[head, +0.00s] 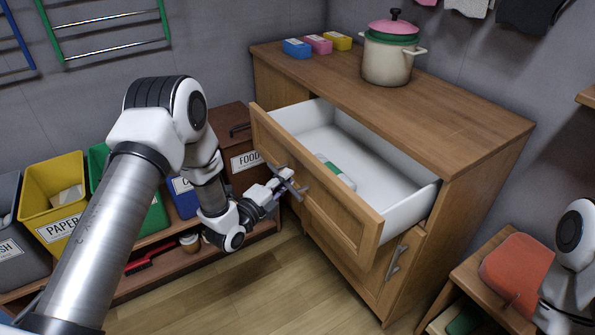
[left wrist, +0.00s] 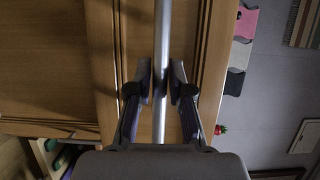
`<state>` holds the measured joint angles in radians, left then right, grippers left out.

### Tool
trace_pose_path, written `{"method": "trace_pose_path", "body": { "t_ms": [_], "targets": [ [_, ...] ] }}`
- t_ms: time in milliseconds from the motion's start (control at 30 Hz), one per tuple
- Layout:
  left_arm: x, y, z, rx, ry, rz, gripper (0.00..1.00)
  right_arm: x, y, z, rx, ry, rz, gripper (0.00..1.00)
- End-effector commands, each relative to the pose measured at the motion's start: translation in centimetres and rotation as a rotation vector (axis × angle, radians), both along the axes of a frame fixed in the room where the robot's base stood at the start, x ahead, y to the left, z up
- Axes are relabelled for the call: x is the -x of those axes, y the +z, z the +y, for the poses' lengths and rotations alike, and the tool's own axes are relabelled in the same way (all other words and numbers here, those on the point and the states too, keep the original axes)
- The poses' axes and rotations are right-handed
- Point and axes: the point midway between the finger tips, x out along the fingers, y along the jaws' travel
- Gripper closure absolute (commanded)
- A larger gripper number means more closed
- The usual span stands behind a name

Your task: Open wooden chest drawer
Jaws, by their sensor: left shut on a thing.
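The wooden chest (head: 480,115) stands in the middle right of the head view. Its top drawer (head: 362,215) is pulled well out, and its white inside shows. A white and green item (head: 336,172) lies in the drawer. My left gripper (head: 284,184) is at the drawer front, shut on the metal bar handle (head: 300,190). In the left wrist view the handle (left wrist: 162,35) runs between the two fingers of my left gripper (left wrist: 161,90). My right gripper is out of view; only part of my right arm shows at the right edge.
A cream pot (head: 388,62) with a pink lid and several small coloured boxes (head: 318,44) stand on the chest top. A lower door with a handle (head: 396,262) is below the drawer. Coloured bins (head: 52,185) stand left. An orange-red object (head: 515,268) is at the right.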

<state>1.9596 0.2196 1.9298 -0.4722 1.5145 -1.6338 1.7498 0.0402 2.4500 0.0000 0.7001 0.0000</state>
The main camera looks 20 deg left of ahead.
Motion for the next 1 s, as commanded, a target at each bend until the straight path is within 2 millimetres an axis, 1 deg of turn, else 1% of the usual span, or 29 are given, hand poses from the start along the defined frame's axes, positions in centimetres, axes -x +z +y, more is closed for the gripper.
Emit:
{"method": "trace_pose_path", "body": {
  "t_ms": [33, 100, 233, 400, 700, 733, 767, 800, 1000],
  "targets": [
    [0.7, 0.2, 0.6, 0.001, 0.004, 0.003, 1.00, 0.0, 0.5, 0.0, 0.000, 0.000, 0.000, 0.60],
    [1.4, 0.1, 1.1, 0.001, 0.003, 0.003, 1.00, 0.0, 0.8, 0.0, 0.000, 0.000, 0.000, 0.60],
    [2.2, 0.0, 1.8, 0.000, 0.002, 0.002, 1.00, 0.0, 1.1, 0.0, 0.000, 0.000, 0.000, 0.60],
    [2.6, -0.1, 2.1, -0.001, 0.000, 0.002, 1.00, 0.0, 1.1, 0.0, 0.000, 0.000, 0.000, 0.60],
    [2.7, -0.1, 2.1, -0.001, 0.000, 0.002, 1.00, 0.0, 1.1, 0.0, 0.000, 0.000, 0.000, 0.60],
    [2.7, -0.1, 2.0, -0.001, 0.000, 0.002, 0.70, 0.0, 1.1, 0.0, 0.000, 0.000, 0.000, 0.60],
    [2.7, -0.1, 2.0, -0.001, 0.000, 0.002, 0.59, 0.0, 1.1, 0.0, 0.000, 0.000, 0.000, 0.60],
    [2.6, -0.1, 2.1, -0.001, 0.000, 0.001, 0.54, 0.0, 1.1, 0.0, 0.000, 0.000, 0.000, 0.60],
    [2.6, -0.1, 2.0, -0.001, 0.000, 0.001, 0.54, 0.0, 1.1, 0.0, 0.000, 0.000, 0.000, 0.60]
  ]
}}
